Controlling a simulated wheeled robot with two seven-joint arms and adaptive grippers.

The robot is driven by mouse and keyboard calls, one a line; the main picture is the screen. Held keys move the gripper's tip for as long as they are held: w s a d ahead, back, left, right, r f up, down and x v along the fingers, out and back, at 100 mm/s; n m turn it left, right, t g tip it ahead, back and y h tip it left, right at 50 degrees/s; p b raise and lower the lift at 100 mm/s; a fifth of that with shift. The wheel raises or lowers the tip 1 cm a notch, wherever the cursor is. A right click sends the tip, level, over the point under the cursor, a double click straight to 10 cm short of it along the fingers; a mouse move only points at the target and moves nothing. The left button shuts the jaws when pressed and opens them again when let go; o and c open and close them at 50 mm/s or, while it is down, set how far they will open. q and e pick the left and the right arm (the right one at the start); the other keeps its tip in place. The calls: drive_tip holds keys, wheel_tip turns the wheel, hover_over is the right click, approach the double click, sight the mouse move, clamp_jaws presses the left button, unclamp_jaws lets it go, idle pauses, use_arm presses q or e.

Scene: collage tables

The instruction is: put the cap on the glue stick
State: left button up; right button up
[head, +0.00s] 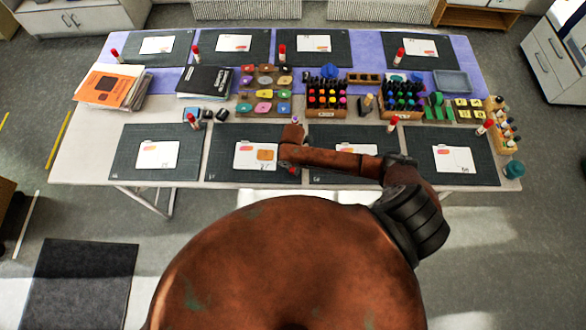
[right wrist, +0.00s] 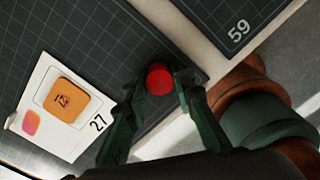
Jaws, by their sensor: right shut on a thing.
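My right gripper (head: 291,168) is low over the front mat marked 27, near its right front edge. In the right wrist view its two dark green fingers (right wrist: 160,86) are closed on the sides of a round red cap (right wrist: 158,76), seen from above. How high the cap is above the mat is hard to tell. A small pale upright thing with a purplish top (head: 295,120), which looks like the uncapped glue stick, stands at the back edge of that mat, just beyond my arm. My left gripper is not in view.
A white card (right wrist: 45,112) with an orange tile (right wrist: 68,100) lies left of the cap. Other red-capped glue sticks (head: 192,121) (head: 392,124) stand by other mats. Marker racks (head: 327,112), colored pads and books (head: 108,87) fill the table's middle. The mat marked 59 (right wrist: 225,15) lies beside.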

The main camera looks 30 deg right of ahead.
sight(292, 169)
drive_tip(key=shift+r, duration=0.5)
wheel_tip(292, 169, up, 3)
drive_tip(key=shift+s+a+f, duration=0.1)
drive_tip(key=shift+a+f, duration=0.05)
drive_tip(key=s+a+r, duration=0.9)
drive_tip(key=a, duration=0.1)
drive_tip(key=shift+s+r, duration=0.15)
drive_tip(key=shift+s, duration=0.05)
